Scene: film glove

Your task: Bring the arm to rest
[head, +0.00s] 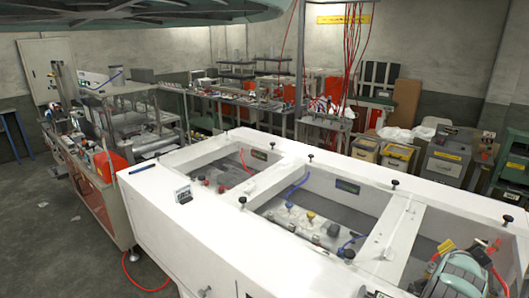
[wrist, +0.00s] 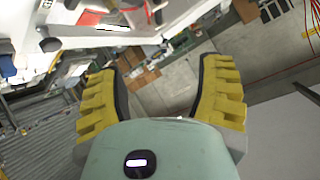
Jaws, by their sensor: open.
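My gripper (wrist: 160,66) shows in the wrist view, with its two yellow-padded fingers spread wide apart. Nothing is held between them. Past the fingers lie floor and distant equipment, seen at a tilt.
A long white machine frame (head: 160,205) with open bays fills the head view's foreground. A workbench (head: 95,190) with equipment stands at left. Grey and yellow boxes (head: 397,157) stand behind at right. Red cables (head: 352,40) hang at the back.

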